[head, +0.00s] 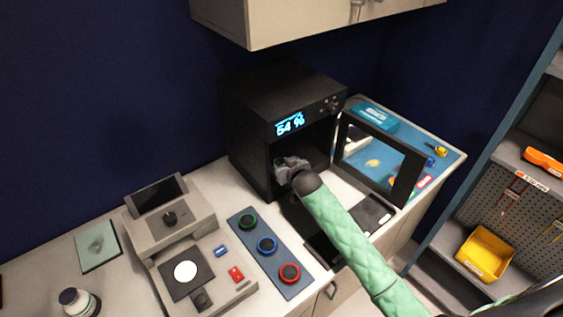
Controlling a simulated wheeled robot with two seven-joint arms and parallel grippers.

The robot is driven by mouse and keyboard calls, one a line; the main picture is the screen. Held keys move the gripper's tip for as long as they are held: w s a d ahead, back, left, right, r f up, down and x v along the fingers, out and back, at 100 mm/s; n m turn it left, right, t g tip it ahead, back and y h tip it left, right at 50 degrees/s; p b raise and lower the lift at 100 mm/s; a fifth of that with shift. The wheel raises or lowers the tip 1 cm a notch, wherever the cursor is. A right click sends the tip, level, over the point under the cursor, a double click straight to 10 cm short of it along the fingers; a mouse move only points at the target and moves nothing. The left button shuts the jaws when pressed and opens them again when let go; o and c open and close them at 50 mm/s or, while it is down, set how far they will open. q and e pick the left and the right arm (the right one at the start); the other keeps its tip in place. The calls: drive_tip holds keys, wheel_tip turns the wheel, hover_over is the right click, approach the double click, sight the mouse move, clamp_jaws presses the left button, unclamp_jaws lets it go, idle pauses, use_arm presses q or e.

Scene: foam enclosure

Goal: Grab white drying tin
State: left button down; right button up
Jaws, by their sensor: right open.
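My right gripper (287,166) is at the open front of a black oven (255,142), its fingers pointing into the chamber. It is open. I cannot make out a white drying tin inside, as the dark chamber and my gripper hide much of it. A round white disc (185,271) lies on the dark square plate of a grey instrument (215,262) at the lower left; I cannot tell whether it is the tin. My left gripper is not in view.
The oven door (378,165) stands open to the right of my gripper. Three dark round items with coloured rings sit on a blue mat (255,252). A white bottle (78,302) stands at lower left. A yellow bin (484,253) is on the right shelf.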

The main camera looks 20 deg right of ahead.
sight(283, 163)
drive_tip(key=x, duration=0.1)
drive_tip(key=p+x, duration=0.1)
drive_tip(key=shift+w+r+p, duration=0.15)
drive_tip(key=shift+w+p, duration=0.15)
drive_tip(key=shift+w, duration=0.05)
drive_tip(key=shift+w+f, duration=0.3)
drive_tip(key=c, duration=1)
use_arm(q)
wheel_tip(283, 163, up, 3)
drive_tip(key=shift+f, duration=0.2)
use_arm(e)
drive_tip(key=shift+c, duration=0.3)
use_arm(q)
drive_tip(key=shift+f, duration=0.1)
